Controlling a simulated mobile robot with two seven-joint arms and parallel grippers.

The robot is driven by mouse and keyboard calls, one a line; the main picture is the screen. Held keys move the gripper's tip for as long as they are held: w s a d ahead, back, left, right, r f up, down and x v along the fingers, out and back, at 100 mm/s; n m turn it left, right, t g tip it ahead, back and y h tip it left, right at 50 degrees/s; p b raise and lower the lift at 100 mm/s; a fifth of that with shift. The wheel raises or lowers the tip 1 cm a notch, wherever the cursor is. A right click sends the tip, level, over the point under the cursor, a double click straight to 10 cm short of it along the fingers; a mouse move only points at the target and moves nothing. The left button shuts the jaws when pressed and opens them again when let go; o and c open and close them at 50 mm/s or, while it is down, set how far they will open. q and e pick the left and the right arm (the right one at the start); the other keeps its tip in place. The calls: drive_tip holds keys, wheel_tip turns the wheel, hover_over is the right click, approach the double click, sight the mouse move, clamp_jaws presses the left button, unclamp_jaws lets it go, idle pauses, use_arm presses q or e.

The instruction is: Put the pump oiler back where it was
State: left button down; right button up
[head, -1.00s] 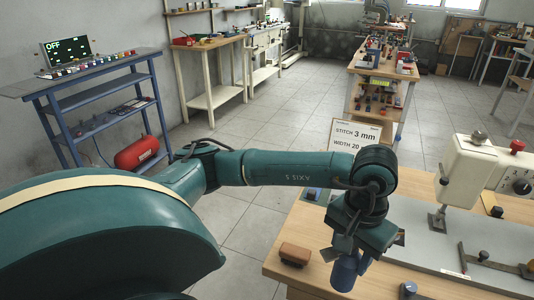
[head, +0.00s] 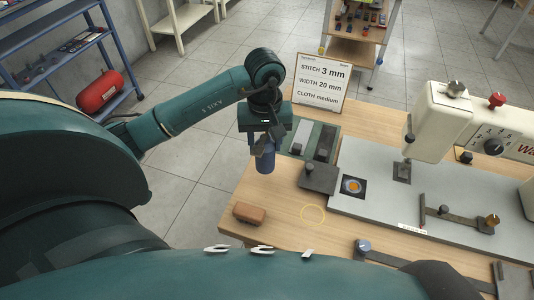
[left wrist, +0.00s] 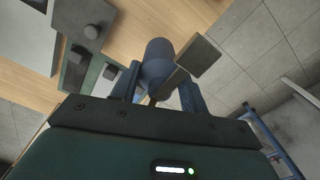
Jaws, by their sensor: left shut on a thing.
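My left gripper (head: 264,138) is shut on the blue pump oiler (head: 265,162). It holds the oiler upright over the table's left part, beside the green tray (head: 299,142); I cannot tell the height of its base above the wood. In the left wrist view the oiler (left wrist: 157,58) sits between the fingers, with a dark flat piece (left wrist: 198,56) beside it. A thin yellow ring (head: 312,214) is marked on the bare table in front of the oiler and to its right. My right gripper is not in view.
A brown block (head: 249,213) lies near the table's front left edge. A dark block with a knob (head: 318,178) stands behind the ring. The sewing machine (head: 440,120) and its grey bed (head: 390,200) fill the right. A sign (head: 321,82) stands at the back.

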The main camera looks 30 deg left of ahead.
use_arm(q)
drive_tip(key=shift+f, duration=0.4)
wheel_tip(320, 180, down, 3)
drive_tip(key=shift+f, duration=0.4)
drive_tip(key=shift+w, duration=0.1)
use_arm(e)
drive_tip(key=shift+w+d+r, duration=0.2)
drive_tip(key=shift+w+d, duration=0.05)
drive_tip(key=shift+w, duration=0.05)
use_arm(q)
drive_tip(key=shift+f, duration=0.25)
drive_tip(key=c, duration=1.1)
unclamp_jaws()
drive_tip(key=shift+c, duration=0.2)
drive_tip(key=o, duration=0.4)
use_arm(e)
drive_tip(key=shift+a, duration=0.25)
use_arm(q)
drive_tip(key=shift+r, duration=0.2)
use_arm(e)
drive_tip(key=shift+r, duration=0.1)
